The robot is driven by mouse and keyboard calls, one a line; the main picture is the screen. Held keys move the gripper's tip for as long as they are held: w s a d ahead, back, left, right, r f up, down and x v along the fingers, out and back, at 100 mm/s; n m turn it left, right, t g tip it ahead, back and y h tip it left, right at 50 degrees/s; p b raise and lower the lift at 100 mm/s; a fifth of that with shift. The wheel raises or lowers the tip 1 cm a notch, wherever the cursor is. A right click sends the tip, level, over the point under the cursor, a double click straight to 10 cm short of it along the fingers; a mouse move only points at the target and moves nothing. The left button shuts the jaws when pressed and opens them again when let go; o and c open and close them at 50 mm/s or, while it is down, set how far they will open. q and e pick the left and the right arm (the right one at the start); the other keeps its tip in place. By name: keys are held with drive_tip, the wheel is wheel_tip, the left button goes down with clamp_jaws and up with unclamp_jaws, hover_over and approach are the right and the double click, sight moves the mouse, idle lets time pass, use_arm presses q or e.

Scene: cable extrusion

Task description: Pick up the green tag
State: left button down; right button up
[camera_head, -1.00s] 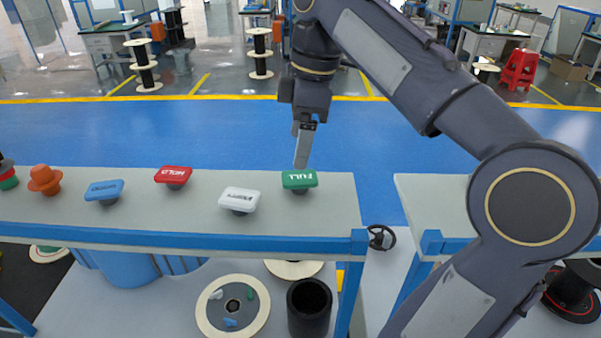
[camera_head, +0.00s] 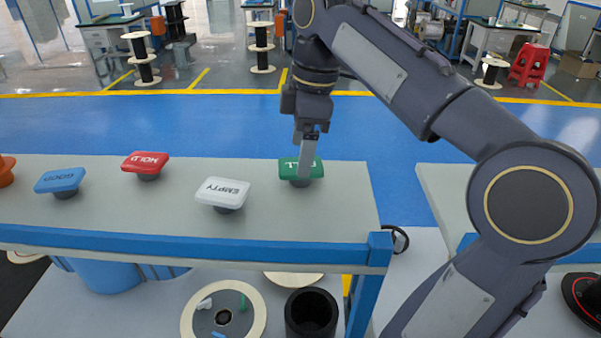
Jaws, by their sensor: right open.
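The green tag (camera_head: 289,170) stands on its dark base near the right end of the grey bench, with white lettering on its top. My right gripper (camera_head: 307,160) points down over it, and its finger covers the right part of the tag and its lettering. I cannot tell whether the finger touches the tag. The gripper is open and nothing shows held in it; the second finger is hidden. My left gripper is not in view.
A white EMPTY tag (camera_head: 222,191), a red HOLD tag (camera_head: 145,162) and a blue tag (camera_head: 60,180) stand to the left on the bench (camera_head: 300,215). An orange object (camera_head: 5,170) sits at the left edge. A gap separates a second bench (camera_head: 440,190) on the right.

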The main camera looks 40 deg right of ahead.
sight(287, 166)
wheel_tip(287, 166, down, 4)
drive_tip(key=shift+w+a+f, duration=0.1)
drive_tip(key=shift+f, duration=0.1)
drive_tip(key=shift+c, duration=0.3)
drive_tip(key=c, duration=1)
